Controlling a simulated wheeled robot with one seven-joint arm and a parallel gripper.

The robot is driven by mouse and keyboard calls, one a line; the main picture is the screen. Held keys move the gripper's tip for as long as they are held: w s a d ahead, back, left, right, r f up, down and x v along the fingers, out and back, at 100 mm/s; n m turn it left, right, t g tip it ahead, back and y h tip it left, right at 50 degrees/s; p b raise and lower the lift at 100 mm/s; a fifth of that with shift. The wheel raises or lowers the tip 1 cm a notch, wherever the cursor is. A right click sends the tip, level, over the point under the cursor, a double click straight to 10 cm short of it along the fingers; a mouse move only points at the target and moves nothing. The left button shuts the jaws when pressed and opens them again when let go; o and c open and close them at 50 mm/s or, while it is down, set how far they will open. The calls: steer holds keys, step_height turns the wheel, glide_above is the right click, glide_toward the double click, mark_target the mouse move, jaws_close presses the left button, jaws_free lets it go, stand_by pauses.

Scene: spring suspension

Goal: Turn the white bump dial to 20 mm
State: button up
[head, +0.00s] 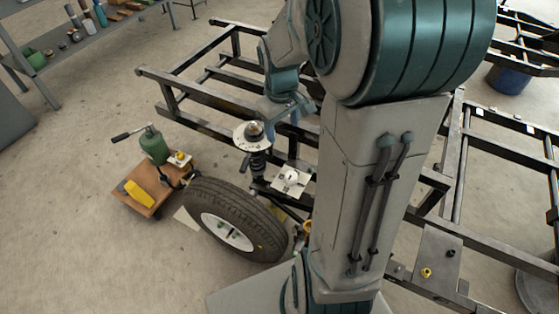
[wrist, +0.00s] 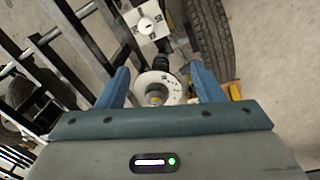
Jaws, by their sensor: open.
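A round white dial (head: 291,176) sits on a square pale plate beside the frame, right of the strut. It also shows at the top of the wrist view (wrist: 146,23), with a dark mark across it; its scale is too small to read. A round white disc (head: 241,138) with marks round its edge tops the black spring strut (head: 258,164). A grey knob with a yellowish top stands at the disc's middle (wrist: 156,95). My gripper (wrist: 158,72) is open and empty, its blue fingers spread either side above the disc and knob. The square plate lies beyond the fingertips.
The black tube frame (head: 190,92) stands behind and to the right. A brown cart (head: 140,205) with a green bottle jack (head: 153,147) and yellow block stands left. Open floor lies at the left.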

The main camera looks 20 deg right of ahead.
steer(key=n+b, duration=0.2)
steer(key=b, duration=0.7)
glide_toward(291, 175)
steer(key=shift+g+y, duration=0.3)
steer(key=shift+y, duration=0.1)
steer(key=f+b, duration=0.2)
steer(key=f, duration=0.1)
steer(key=f+b, duration=0.1)
steer(key=f, duration=0.2)
steer(key=f+b, duration=0.2)
steer(key=f, duration=0.2)
steer(key=shift+w+d+f+b, duration=0.15)
steer(key=shift+w+d+b, duration=0.15)
steer(key=c, duration=1)
